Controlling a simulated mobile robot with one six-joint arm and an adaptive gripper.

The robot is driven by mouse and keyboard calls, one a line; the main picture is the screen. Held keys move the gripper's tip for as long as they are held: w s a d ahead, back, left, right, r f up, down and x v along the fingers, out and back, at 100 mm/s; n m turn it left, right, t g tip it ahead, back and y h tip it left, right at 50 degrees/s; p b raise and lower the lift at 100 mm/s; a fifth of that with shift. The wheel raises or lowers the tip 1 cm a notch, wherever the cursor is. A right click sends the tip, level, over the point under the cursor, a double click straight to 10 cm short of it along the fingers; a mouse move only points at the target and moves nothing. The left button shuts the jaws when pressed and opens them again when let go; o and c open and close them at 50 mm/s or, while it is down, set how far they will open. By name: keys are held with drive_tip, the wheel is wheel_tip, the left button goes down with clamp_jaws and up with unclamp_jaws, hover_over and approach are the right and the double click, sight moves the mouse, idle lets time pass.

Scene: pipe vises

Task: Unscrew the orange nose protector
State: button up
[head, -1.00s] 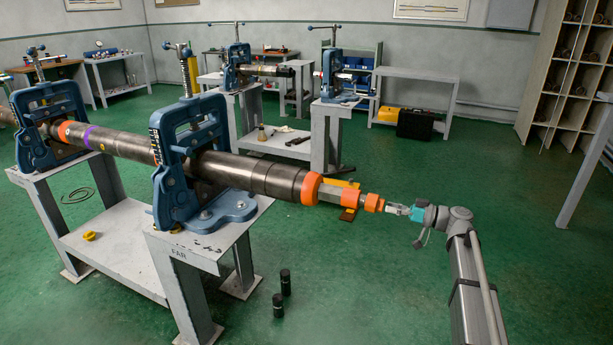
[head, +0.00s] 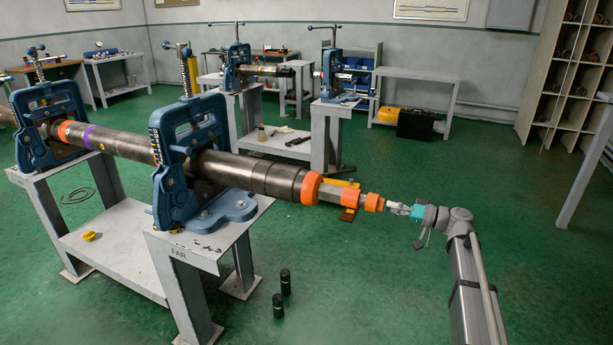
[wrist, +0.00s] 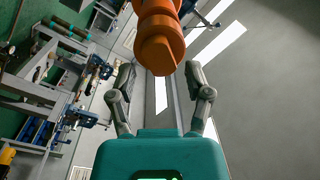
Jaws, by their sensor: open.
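The orange nose protector (head: 374,203) sits at the right end of the long dark pipe tool (head: 255,176), past a greenish-grey section. My gripper (head: 396,208) is just right of the protector's tip, in line with the pipe. In the wrist view my gripper's fingers (wrist: 160,80) are spread on either side of the tip, open and empty. I cannot tell whether either finger touches it.
Blue vises (head: 190,165) hold the pipe on grey stands. An orange ring (head: 311,188) is further back on the pipe. A shelf rack (head: 570,80) is at the right. The floor between is clear.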

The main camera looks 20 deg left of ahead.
drive_tip(key=shift+m+t, duration=0.3)
drive_tip(key=shift+m, duration=4.1)
drive_tip(key=shift+s+m+t, duration=0.1)
drive_tip(key=shift+m+t, duration=0.2)
drive_tip(key=shift+m, duration=7.1)
